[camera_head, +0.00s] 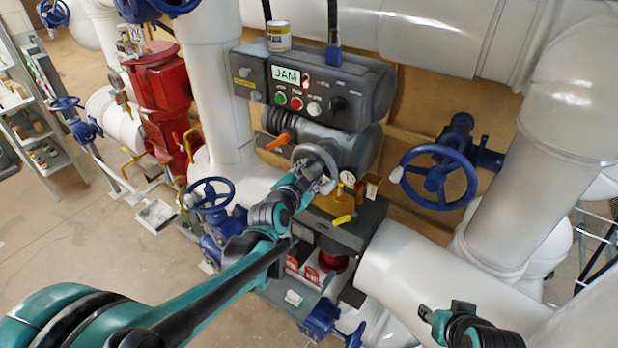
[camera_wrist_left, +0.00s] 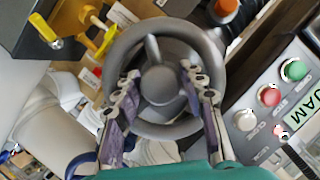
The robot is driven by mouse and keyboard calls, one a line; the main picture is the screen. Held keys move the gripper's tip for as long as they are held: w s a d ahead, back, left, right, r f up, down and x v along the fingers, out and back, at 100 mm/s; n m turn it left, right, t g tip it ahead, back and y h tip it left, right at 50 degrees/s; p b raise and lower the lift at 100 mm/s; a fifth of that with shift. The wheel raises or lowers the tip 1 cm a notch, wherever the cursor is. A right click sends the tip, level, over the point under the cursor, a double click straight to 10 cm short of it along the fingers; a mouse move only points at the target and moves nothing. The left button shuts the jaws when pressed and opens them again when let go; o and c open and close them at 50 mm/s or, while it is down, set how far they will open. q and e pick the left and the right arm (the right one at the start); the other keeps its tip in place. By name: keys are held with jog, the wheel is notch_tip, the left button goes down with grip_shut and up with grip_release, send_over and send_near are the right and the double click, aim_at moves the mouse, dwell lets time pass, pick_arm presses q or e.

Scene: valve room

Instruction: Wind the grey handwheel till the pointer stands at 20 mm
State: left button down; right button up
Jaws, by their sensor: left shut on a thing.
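The grey handwheel (camera_head: 312,149) is on the front of the grey machine, below its control panel. In the left wrist view its round rim (camera_wrist_left: 120,42), a spoke and the central hub fill the middle. My left gripper (camera_head: 318,174) is at the wheel, with one finger on each side of the hub in the wrist view (camera_wrist_left: 159,72). It is shut on the handwheel. I cannot make out the pointer or a millimetre scale in either view. My right gripper (camera_head: 442,314) is low at the right, away from the wheel; its finger gap is unclear.
The control panel (camera_head: 310,92) has a lit JAM display and several buttons. An orange lever (camera_head: 278,142), a small gauge (camera_head: 348,178) and a yellow handle (camera_head: 341,220) sit close to the wheel. A blue valve wheel (camera_head: 438,177) and thick white pipes stand at the right.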

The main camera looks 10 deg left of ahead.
pick_arm(q)
jog(key=shift+m+t+y+b, duration=0.3)
jog(key=shift+m+b, duration=0.2)
jog(key=shift+m, duration=0.4)
jog(key=c, duration=1)
grip_release()
jog(key=shift+s, duration=0.15)
jog(key=v, duration=1.1)
jog(key=shift+s, duration=0.4)
